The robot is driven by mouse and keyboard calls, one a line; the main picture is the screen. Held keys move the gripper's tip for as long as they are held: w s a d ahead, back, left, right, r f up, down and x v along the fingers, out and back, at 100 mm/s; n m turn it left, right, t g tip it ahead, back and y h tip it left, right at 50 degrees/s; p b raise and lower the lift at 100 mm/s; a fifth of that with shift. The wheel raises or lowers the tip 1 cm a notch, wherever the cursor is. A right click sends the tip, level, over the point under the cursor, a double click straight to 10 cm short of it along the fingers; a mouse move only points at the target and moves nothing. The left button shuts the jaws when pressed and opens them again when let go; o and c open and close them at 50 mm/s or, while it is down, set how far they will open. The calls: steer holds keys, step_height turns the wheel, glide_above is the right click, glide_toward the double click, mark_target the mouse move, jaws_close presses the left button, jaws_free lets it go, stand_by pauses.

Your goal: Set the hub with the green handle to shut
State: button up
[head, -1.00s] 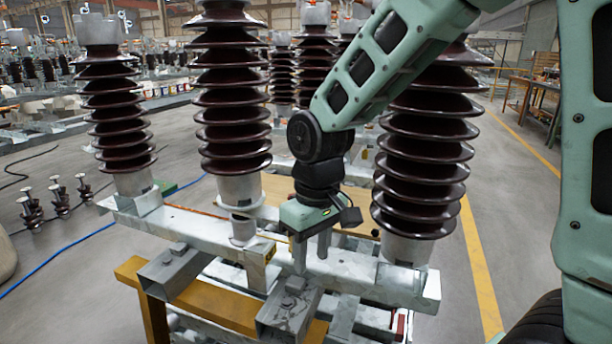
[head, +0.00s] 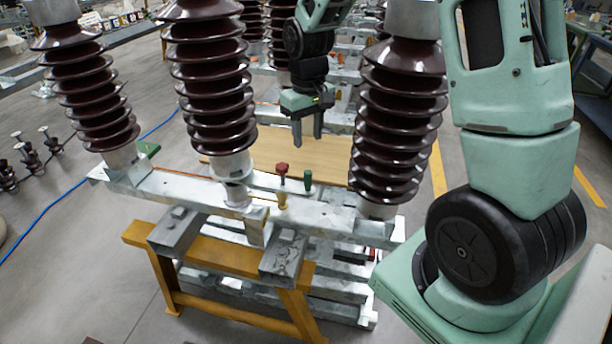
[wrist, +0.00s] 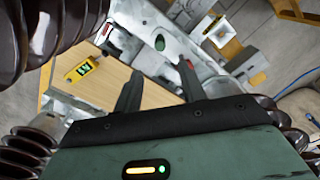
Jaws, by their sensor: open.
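The green handle (head: 308,180) stands upright on the metal beam (head: 175,187), just right of a red handle (head: 282,172). A yellow handle (head: 281,201) is in front of the red one. My gripper (head: 307,141) is open and empty, hanging above and behind the green handle, apart from it. In the wrist view, the green handle (wrist: 160,43) shows as a green oval beyond my gripper's fingers (wrist: 158,88). A red part (wrist: 189,64) shows at the right fingertip; I cannot tell whether they touch. The handles' set positions are too small to read.
Tall brown ribbed insulators (head: 208,90) stand left of the handles, and another insulator (head: 400,110) stands close on the right. A wooden board (head: 245,152) lies behind the beam. In the wrist view a yellow device (wrist: 82,70) lies on the board. A yellow trestle (head: 205,258) is in front.

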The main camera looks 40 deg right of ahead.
mark_target(308, 172)
step_height(308, 172, down, 14)
steer(key=shift+f+p, duration=0.25)
steer(key=shift+p, duration=0.45)
jaws_close()
